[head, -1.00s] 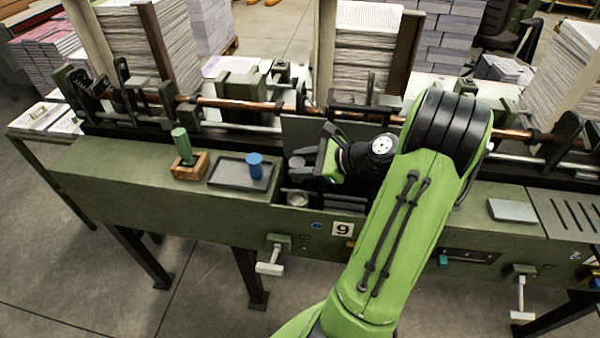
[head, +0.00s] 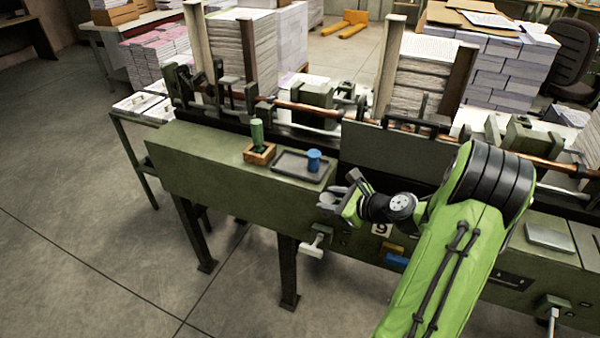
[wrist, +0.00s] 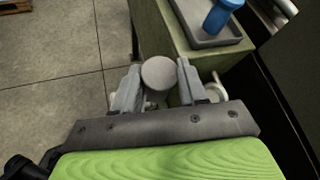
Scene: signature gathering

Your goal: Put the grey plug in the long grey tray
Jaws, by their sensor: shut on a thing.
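My gripper (head: 332,196) is shut on the grey plug (wrist: 158,73). In the wrist view the plug's round grey end shows between the two fingers (wrist: 157,88). In the head view the gripper is beside the front right corner of the grey tray (head: 290,167), and the plug is hard to tell from the grey fingers. The tray lies on the green machine top and holds a blue plug (head: 314,160) at its right end. Tray and blue plug also show at the top of the wrist view. The plug is apart from the tray.
A green plug (head: 257,134) stands in a small wooden box (head: 260,154) left of the tray. A dark upright plate (head: 380,152) stands right of the tray. Copper and steel rods run behind. A white-handled lever (head: 313,245) juts from the machine front. The left machine top is clear.

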